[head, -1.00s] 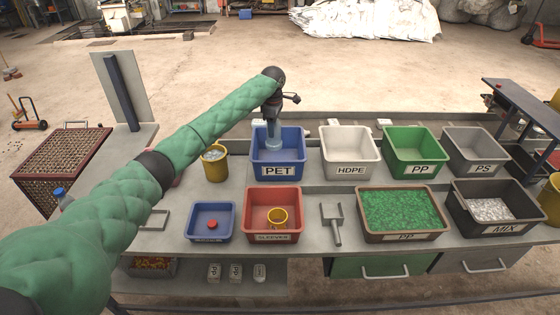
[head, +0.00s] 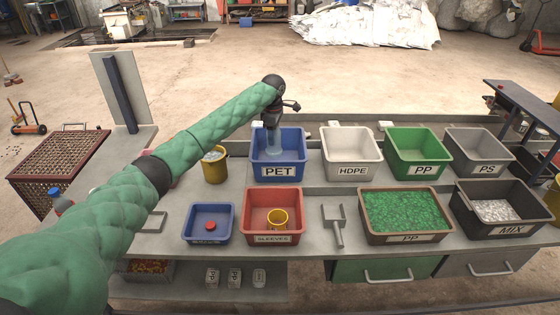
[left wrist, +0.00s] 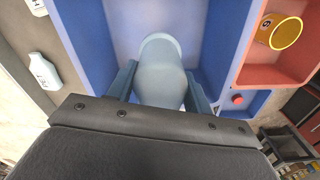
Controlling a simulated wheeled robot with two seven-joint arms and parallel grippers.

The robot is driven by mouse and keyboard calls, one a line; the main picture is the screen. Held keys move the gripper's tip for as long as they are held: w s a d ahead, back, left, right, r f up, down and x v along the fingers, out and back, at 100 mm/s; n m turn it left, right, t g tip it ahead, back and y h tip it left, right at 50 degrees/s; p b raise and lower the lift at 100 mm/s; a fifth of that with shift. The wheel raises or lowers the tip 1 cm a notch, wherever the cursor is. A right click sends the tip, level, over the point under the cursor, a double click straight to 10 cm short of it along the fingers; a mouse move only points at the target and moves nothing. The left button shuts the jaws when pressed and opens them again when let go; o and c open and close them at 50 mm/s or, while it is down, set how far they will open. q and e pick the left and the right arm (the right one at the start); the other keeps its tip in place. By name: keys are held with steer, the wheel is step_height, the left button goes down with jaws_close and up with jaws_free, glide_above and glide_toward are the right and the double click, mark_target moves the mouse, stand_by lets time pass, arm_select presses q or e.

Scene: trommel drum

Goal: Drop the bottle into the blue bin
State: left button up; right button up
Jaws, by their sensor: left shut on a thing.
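The blue bin (head: 278,172), labelled PET, stands in the back row of bins at the middle of the bench. My left gripper (head: 272,124) points down over it and is shut on a pale translucent bottle (head: 273,146). The bottle hangs upright, its lower part within the bin's outline. In the left wrist view the bottle (left wrist: 160,75) sits between the two fingers, with the blue bin's walls (left wrist: 228,40) around it. I cannot tell whether the bottle touches the bin floor. My right gripper is not in view.
A white HDPE bin (head: 351,171) stands right of the blue bin, then a green PP bin (head: 420,170). A yellow cup (head: 215,170) stands at its left. In front are a small blue tray (head: 208,238) and a red sleeves bin (head: 271,239).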

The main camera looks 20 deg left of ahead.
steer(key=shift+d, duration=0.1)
arm_select(q)
steer(key=o, duration=1.1)
steer(key=shift+c, duration=0.2)
steer(key=shift+r, duration=0.1)
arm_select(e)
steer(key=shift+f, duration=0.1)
arm_select(q)
steer(key=shift+r+b, duration=0.3)
step_height(320, 180, up, 6)
steer(key=shift+f+b, duration=0.25)
steer(key=shift+b, duration=0.85)
steer(key=shift+r, duration=0.75)
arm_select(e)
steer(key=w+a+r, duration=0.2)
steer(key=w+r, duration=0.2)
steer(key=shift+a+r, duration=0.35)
